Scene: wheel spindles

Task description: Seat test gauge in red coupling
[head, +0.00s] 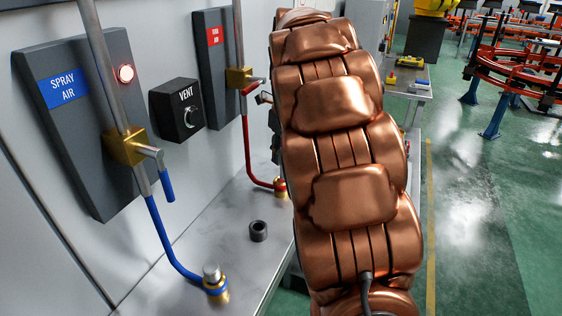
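The red coupling (280,188) is a small brass fitting with a red band at the end of the red line (247,150), at the bench's back right. Its right side lies close to my arm's outline. I see no test gauge that I can make out. My copper-coloured arm fills the middle of the head view and hides what is behind it. Small dark and metal parts (265,98) show at the arm's left edge; they may belong to my gripper, but I cannot tell. Finger opening and any held thing are hidden.
A dark ring (258,231) lies on the metal bench (205,235). Panels (75,95), a VENT box (177,109) and brass valves (125,147) line the wall.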

